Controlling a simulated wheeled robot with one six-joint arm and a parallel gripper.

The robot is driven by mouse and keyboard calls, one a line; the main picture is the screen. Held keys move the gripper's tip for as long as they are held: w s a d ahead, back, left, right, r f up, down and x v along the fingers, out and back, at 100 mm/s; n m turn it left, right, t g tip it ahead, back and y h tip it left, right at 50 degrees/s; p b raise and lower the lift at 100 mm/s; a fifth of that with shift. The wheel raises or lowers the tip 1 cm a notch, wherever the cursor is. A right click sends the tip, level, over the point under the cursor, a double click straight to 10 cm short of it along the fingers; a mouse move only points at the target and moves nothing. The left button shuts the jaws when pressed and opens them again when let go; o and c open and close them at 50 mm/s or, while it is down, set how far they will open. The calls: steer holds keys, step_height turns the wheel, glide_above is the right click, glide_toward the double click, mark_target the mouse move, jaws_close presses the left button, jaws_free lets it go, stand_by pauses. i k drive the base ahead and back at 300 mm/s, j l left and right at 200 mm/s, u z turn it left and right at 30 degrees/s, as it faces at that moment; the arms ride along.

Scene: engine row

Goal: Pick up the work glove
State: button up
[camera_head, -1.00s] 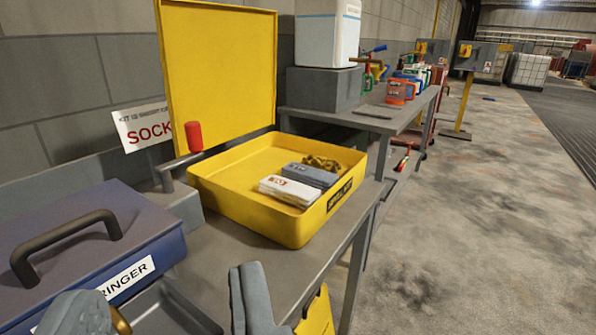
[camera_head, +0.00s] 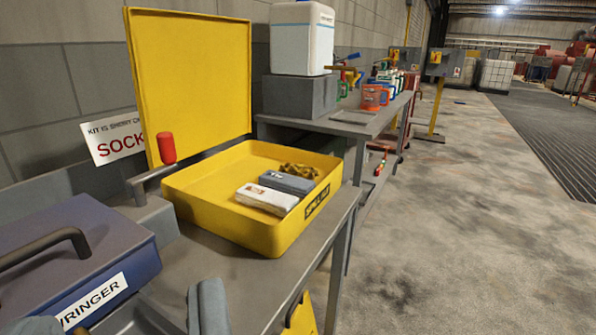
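A small crumpled yellow-brown item (camera_head: 298,170) lies inside the open yellow spill kit box (camera_head: 255,233), at its back right. It may be the work glove, but it is too small to tell for sure. A white pack (camera_head: 267,199) and a grey pack (camera_head: 288,182) lie in front of it. My gripper (camera_head: 122,303) shows at the bottom left, cut off by the frame edge.
A blue wringer case (camera_head: 75,255) stands left of the box. A red-knobbed lever (camera_head: 167,150) rises at the box's left side. The yellow lid (camera_head: 195,80) stands upright behind. A second bench (camera_head: 350,130) holds a white container (camera_head: 300,38). The floor at right is clear.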

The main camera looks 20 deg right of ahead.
mark_target(300, 170)
steer(key=i+l+u, duration=0.3)
steer(key=i+l, duration=0.15)
steer(key=i+l+u, duration=0.3)
steer(key=i+l, duration=0.25)
